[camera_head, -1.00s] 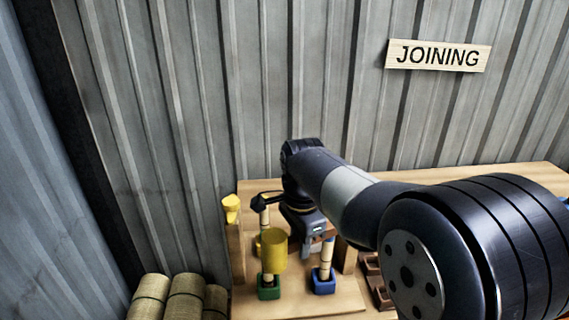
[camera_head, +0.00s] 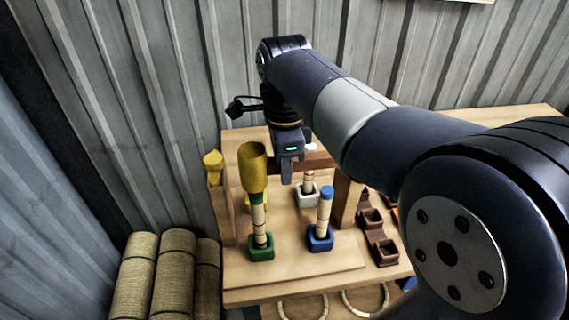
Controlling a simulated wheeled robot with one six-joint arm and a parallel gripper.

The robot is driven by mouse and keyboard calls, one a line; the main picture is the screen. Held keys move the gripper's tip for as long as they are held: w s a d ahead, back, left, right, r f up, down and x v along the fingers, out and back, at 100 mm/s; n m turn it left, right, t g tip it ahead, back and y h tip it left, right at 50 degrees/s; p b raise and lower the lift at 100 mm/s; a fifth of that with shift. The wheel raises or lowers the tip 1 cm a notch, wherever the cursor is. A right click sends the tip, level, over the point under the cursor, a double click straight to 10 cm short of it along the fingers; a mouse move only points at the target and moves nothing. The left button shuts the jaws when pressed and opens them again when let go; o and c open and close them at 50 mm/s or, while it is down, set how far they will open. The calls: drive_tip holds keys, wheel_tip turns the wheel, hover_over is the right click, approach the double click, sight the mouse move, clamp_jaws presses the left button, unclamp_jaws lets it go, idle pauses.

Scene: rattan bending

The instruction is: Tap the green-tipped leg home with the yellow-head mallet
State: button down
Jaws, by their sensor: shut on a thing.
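The green-tipped leg (camera_head: 259,218) stands upright in the green socket (camera_head: 261,253) at the front left of the bench. The yellow mallet head (camera_head: 253,168) is right above the green tip in the picture. I cannot tell whether they touch. My gripper (camera_head: 287,172) is shut on the mallet, behind and to the right of the head. The mallet's handle is mostly hidden.
A blue-tipped leg (camera_head: 325,210) stands in a blue socket (camera_head: 320,240) to the right. A white socket (camera_head: 307,196) with a leg is behind. Brown trays (camera_head: 377,235) lie further right. Rattan rolls (camera_head: 171,275) stand left of the bench.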

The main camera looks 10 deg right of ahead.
drive_tip(key=shift+r+p, duration=0.1)
drive_tip(key=shift+p, duration=1.15)
drive_tip(key=shift+f, duration=0.2)
wheel_tip(320, 180, down, 3)
drive_tip(key=shift+f+b, duration=0.2)
drive_tip(key=shift+b, duration=0.95)
drive_tip(key=shift+r, duration=0.1)
wheel_tip(320, 180, up, 4)
drive_tip(key=p, duration=0.3)
drive_tip(key=shift+f+p, duration=0.2)
drive_tip(key=shift+p, duration=0.2)
drive_tip(key=shift+f, duration=0.1)
